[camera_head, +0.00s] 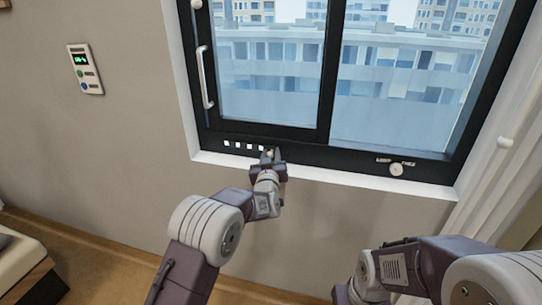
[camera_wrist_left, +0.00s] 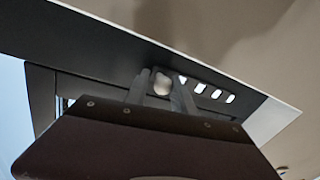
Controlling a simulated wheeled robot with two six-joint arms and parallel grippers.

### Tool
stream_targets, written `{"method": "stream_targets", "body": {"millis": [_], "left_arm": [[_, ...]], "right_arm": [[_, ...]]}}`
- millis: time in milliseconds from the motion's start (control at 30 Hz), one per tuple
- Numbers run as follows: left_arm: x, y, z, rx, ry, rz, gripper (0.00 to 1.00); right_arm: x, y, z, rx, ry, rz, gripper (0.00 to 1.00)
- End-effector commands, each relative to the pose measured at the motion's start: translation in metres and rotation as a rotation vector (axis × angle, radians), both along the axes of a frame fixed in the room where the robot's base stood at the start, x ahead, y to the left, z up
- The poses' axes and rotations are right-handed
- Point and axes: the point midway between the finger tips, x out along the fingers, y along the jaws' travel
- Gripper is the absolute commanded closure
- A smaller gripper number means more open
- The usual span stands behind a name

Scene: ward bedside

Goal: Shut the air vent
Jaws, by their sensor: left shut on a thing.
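The air vent (camera_head: 243,146) is a row of several bright slots in the dark bottom rail of the window. In the left wrist view the vent's slots (camera_wrist_left: 216,94) run to the right of a pale round knob (camera_wrist_left: 162,84). My left gripper (camera_head: 269,155) is at the right end of the slots in the head view. In the wrist view its two fingers (camera_wrist_left: 160,92) are on either side of the knob, shut on it. The gripper hides most of the knob in the head view. My right gripper is not in view; only part of that arm shows.
A white upright handle (camera_head: 207,78) is on the left window sash. A round pale knob (camera_head: 396,169) with small lettering is on the rail farther right. A white sill (camera_head: 330,174) runs below. A control panel (camera_head: 85,69) hangs on the wall; a pale curtain (camera_head: 490,165) is at right.

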Motion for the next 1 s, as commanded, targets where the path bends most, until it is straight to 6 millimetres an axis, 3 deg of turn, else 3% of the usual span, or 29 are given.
{"method": "stream_targets", "body": {"millis": [367,600,833,867,900,1000], "left_arm": [[0.0,0.002,-0.002,-0.002,0.004,0.003,1.0],[0.006,0.027,-0.004,-0.002,0.004,0.004,1.0],[0.006,0.029,-0.002,-0.004,0.004,0.007,1.0],[0.007,0.029,-0.002,-0.004,0.004,0.007,0.65],[0.007,0.029,-0.002,-0.004,0.004,0.007,0.55],[0.007,0.028,-0.001,-0.003,0.002,0.007,0.55]], "right_arm": [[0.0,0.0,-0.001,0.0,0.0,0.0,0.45],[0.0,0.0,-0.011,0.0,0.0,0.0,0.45],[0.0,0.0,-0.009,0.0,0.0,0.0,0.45],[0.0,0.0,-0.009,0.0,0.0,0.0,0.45],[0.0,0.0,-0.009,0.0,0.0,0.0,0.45],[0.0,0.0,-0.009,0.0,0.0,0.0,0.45]]}}
